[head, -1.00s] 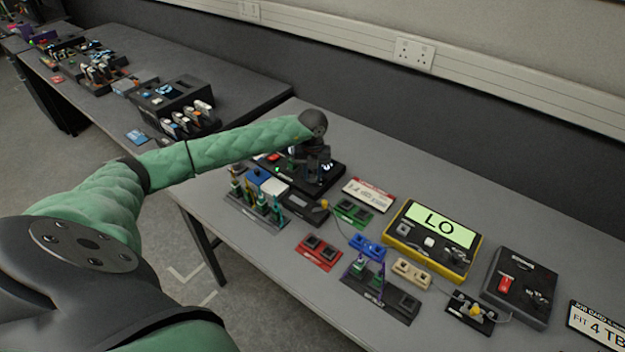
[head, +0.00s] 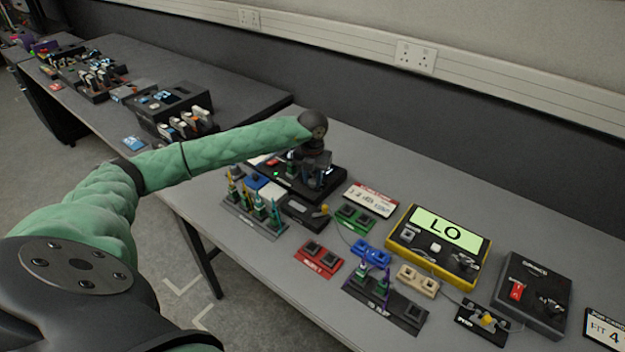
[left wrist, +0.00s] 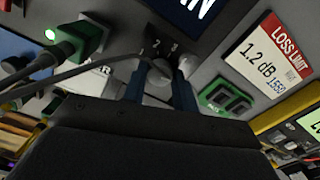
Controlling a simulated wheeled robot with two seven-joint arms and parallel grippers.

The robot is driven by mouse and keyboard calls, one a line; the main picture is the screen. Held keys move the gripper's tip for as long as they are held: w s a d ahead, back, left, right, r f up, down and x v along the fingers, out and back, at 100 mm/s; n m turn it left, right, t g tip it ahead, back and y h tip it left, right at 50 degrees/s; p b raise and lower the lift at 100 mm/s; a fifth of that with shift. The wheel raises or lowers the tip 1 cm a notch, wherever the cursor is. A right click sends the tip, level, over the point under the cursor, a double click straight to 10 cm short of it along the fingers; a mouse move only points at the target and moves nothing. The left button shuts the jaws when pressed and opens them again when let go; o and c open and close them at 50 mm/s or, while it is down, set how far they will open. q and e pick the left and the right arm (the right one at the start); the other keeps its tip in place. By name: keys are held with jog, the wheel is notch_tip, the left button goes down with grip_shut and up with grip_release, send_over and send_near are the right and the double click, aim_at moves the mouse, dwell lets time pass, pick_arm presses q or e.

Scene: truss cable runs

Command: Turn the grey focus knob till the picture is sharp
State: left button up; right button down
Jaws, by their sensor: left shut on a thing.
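My left gripper (head: 310,180) points down over a black device (head: 333,188) at the back left of the near table, and the arm hides much of it. In the left wrist view my left gripper (left wrist: 159,92) has its two dark blue fingers shut on a grey knob (left wrist: 158,84), one finger on each side. The markings 1, 2 and 3 stand just above the knob. A dark screen (left wrist: 190,14) with large white letters is cut off by the top edge; only its end shows. My right gripper is not in view.
A green plug (left wrist: 80,38) with a lit end and dark cable lies left of the knob. A loss limit card (left wrist: 268,52) and a green double socket (left wrist: 226,97) stand to its right. A yellow-edged LO meter (head: 438,245) and several small blocks fill the table.

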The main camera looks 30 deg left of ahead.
aim_at(312, 180)
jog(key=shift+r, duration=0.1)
pick_arm(q)
jog(key=o, duration=1)
jog(key=shift+c, duration=0.2)
jog(key=shift+r, duration=0.1)
jog(key=shift+r, duration=0.15)
notch_tip(312, 180, up, 7)
jog(key=shift+f+b, duration=0.2)
jog(key=shift+b, duration=1)
jog(key=shift+r, duration=0.4)
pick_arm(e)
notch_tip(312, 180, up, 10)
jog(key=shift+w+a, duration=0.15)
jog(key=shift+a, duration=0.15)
